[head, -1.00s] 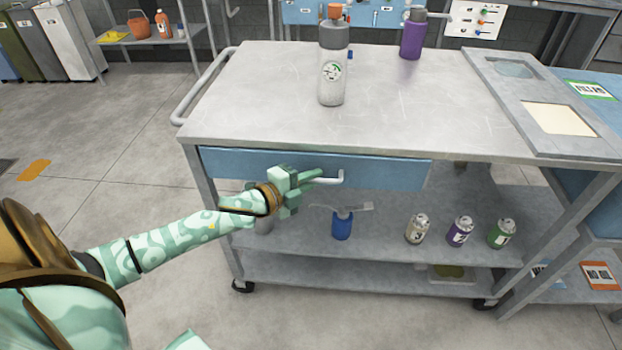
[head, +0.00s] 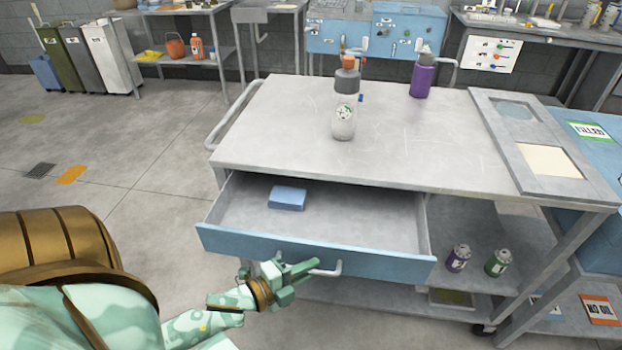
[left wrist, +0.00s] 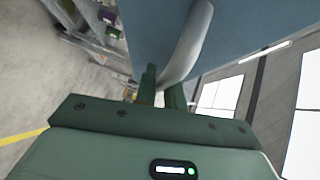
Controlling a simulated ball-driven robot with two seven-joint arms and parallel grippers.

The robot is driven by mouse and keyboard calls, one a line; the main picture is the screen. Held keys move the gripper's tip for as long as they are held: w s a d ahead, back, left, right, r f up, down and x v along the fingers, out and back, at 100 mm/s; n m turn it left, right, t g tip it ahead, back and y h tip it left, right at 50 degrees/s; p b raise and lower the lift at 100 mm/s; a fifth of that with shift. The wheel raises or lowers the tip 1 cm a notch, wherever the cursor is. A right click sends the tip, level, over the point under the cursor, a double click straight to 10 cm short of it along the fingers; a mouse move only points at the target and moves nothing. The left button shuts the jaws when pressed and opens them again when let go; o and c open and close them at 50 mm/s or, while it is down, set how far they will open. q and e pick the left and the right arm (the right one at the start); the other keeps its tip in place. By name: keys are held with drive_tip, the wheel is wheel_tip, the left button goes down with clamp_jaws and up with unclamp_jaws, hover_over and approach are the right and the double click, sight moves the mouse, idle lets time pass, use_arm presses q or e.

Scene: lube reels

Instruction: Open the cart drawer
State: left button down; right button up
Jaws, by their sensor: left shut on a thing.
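The cart drawer (head: 318,256) is pulled well out from under the cart top, its blue front facing me. A blue block-like item (head: 287,198) lies inside near the back left. My left gripper (head: 305,269) is shut on the grey drawer handle (head: 328,270) at its left part. In the left wrist view the green fingers (left wrist: 162,88) close around the handle (left wrist: 188,42), with the blue drawer front (left wrist: 240,25) beyond it. My right gripper is not in view.
The grey cart top (head: 290,130) holds a white bottle (head: 345,115) and a purple bottle (head: 422,78). Small cans, purple (head: 458,258) and green (head: 498,262), stand on the lower shelf.

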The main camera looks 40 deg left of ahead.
use_arm(q)
drive_tip(key=s+d+p, duration=0.2)
drive_tip(key=s+d, duration=0.3)
drive_tip(key=s, duration=0.3)
drive_tip(key=shift+s+d, duration=0.2)
drive_tip(key=shift+s, duration=0.2)
drive_tip(key=c, duration=1.8)
unclamp_jaws()
drive_tip(key=shift+o, duration=0.2)
drive_tip(key=p+v, duration=0.1)
drive_tip(key=v, duration=1.5)
drive_tip(key=shift+s, duration=0.15)
